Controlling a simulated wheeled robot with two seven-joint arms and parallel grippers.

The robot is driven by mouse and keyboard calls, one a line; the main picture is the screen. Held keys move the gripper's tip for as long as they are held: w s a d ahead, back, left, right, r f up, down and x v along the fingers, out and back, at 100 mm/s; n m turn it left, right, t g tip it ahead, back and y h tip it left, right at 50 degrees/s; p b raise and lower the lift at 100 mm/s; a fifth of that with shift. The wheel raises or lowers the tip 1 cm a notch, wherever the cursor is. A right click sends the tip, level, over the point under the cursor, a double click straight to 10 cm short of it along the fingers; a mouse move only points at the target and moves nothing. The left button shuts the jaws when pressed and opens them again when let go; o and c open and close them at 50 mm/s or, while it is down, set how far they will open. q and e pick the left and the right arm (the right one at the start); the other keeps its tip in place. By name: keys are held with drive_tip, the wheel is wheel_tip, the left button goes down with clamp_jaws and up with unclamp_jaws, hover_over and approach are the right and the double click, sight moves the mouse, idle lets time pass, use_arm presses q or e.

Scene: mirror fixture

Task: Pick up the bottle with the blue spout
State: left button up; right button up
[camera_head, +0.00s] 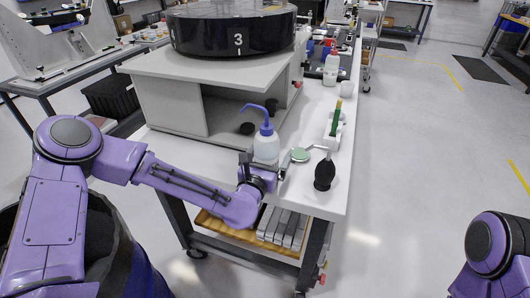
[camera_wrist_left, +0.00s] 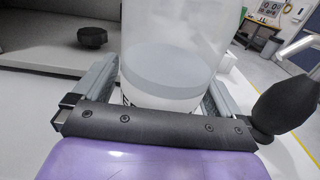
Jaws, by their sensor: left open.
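The bottle with the blue spout (camera_head: 265,148) stands upright near the front of the white table, a translucent white body with a blue cap and bent blue spout. My left gripper (camera_head: 262,166) is at its lower body, on the near side. In the left wrist view the bottle (camera_wrist_left: 170,60) fills the space between the two grey fingers of my left gripper (camera_wrist_left: 158,90). The fingers are open, one on each side of the bottle; whether either touches it I cannot tell. The bottle's spout is outside the wrist view. My right gripper is out of view.
A black bulb blower (camera_head: 324,174) stands close right of the bottle and shows in the wrist view (camera_wrist_left: 286,104). A round green-topped piece (camera_head: 300,155) lies between them. A grey box stand (camera_head: 205,85) with a black drum (camera_head: 235,32) rises behind. Another white bottle (camera_head: 331,68) stands farther back.

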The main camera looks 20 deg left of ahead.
use_arm(q)
drive_tip(key=c, duration=0.7)
drive_tip(key=shift+c, duration=0.2)
drive_tip(key=shift+r, duration=0.15)
